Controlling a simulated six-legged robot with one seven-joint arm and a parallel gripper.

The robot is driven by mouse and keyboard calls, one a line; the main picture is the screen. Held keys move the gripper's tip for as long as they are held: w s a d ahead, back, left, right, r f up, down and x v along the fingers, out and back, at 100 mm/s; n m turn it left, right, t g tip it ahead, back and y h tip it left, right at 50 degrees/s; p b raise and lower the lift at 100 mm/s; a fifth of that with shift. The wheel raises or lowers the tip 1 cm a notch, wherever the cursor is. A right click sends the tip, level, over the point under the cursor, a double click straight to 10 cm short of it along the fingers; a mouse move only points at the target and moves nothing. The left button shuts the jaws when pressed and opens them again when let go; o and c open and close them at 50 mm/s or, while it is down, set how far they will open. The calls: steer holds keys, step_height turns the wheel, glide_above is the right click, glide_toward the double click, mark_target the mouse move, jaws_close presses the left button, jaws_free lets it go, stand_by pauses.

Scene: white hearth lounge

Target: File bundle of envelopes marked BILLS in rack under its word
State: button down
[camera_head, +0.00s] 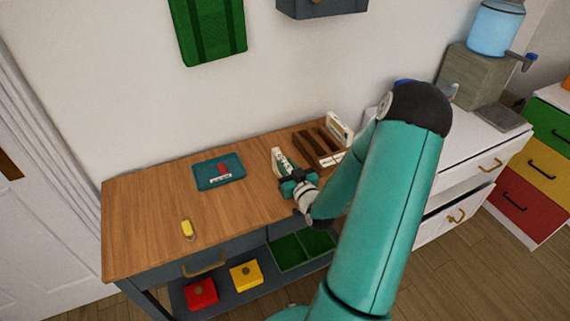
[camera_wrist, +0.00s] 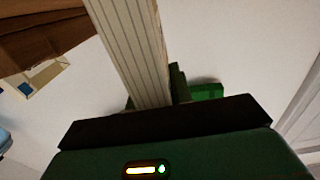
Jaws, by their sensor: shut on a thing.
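A cream bundle of envelopes (camera_head: 282,162) stands up from my gripper (camera_head: 297,181), which is shut on it. In the wrist view the striped edges of the bundle (camera_wrist: 132,45) rise from between the jaws of my gripper (camera_wrist: 155,108). I cannot read a word on the bundle. The brown wooden rack (camera_head: 318,147) stands at the right end of the table, to the right of the bundle and apart from it. A cream bundle (camera_head: 338,128) stands in its far part. Pale labels show at its front, too small to read. The rack (camera_wrist: 45,35) also shows at the upper left of the wrist view.
The wooden table (camera_head: 140,230) also bears a teal tray (camera_head: 220,173) with a red item and a white label, and a yellow tag (camera_head: 187,229). The table's middle is clear. A white cabinet (camera_head: 470,150) adjoins on the right. Red (camera_head: 200,294) and yellow boxes (camera_head: 246,276) sit on the lower shelf.

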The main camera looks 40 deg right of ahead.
steer(key=shift+s+d+r, duration=0.1)
steer(key=shift+s+r, duration=0.1)
steer(key=shift+s, duration=0.25)
steer(key=shift+w+f, duration=0.3)
steer(key=shift+w, duration=0.1)
steer(key=shift+s, duration=0.3)
steer(key=shift+f, duration=0.1)
steer(key=c, duration=1.4)
jaws_free()
steer(key=shift+w+f, duration=0.1)
steer(key=shift+w, duration=0.1)
steer(key=shift+c, duration=0.2)
steer(key=shift+o, duration=0.9)
steer(key=shift+s, duration=0.2)
steer(key=shift+w, duration=0.15)
